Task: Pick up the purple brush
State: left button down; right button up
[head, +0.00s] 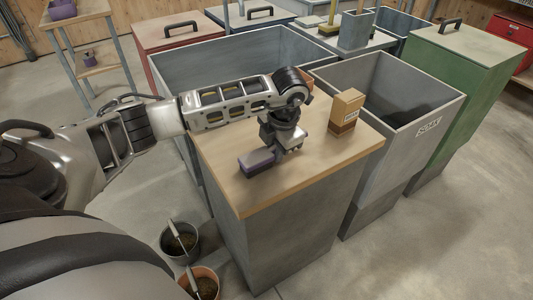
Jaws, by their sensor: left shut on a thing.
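The purple brush (258,163) is on or just above the wooden top of the grey cabinet (223,188), near its left edge. My left gripper (276,150) points down over the wooden top and is shut on the brush at its right end. The arm's wrist hides part of the fingers. I cannot tell whether the brush still touches the wood. My right gripper does not show.
A small cardboard box (346,112) stands on the same top, to the right of the gripper. An open grey bin marked SOAK (428,127) is to the right. Another open grey bin (187,72) is behind. Two buckets with scoops (180,240) stand on the floor.

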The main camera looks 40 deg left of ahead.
pick_arm(q)
jog(key=shift+r, duration=0.1)
jog(key=shift+r, duration=0.55)
jog(key=w+d+r, duration=0.2)
jog(key=d+r, duration=0.9)
jog(key=d, duration=0.3)
jog(key=shift+r+b, duration=0.35)
jog(key=shift+r, duration=0.05)
jog(key=c, duration=2.1)
grip_release()
jog(key=shift+a, duration=0.1)
jog(key=shift+c, duration=0.2)
